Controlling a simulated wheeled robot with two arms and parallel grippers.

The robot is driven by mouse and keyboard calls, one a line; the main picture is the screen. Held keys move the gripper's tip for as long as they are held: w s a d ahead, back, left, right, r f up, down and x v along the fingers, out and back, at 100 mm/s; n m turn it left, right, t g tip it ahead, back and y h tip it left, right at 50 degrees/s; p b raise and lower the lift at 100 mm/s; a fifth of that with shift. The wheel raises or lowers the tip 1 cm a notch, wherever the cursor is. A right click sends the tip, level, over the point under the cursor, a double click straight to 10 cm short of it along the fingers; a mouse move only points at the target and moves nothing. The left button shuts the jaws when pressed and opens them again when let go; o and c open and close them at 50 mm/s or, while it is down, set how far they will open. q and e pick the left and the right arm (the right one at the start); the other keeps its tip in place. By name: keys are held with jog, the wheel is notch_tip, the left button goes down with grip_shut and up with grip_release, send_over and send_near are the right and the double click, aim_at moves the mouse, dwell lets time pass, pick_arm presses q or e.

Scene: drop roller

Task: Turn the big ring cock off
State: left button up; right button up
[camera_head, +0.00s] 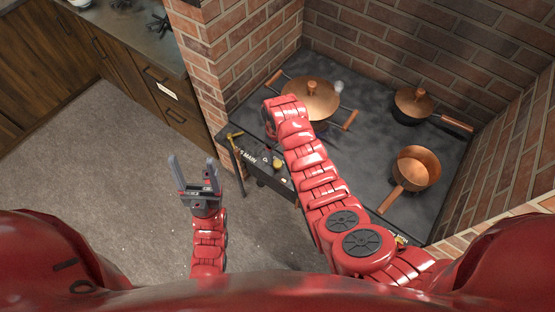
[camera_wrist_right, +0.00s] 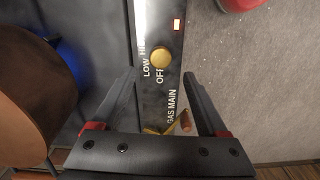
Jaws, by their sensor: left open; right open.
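A round brass knob (camera_wrist_right: 159,56) sits on the dark front panel (camera_wrist_right: 158,95) in the right wrist view, with "LOW", "HI" and "OFF" lettering around it. I take it for the big ring cock; no ring name is readable. It also shows in the head view (camera_head: 277,162). Its pointing direction cannot be told. My right gripper (camera_wrist_right: 159,78) is open and empty, its fingers on either side of the panel, the knob just beyond the tips. In the head view my right arm hides this gripper. My left gripper (camera_head: 195,170) is open and empty above the floor.
A brass gas main lever (camera_head: 234,134) is at the panel's left end. A lidded copper pot (camera_head: 312,98) stands behind the panel, with a blue glow (camera_wrist_right: 68,58) beside it. Another lidded pot (camera_head: 413,102) and an open copper pan (camera_head: 416,168) stand right.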

aim_at(277, 163)
notch_tip(277, 163, down, 3)
jog(key=shift+f, duration=0.2)
jog(key=shift+f+b, duration=0.75)
jog(key=shift+f, duration=0.95)
grip_shut()
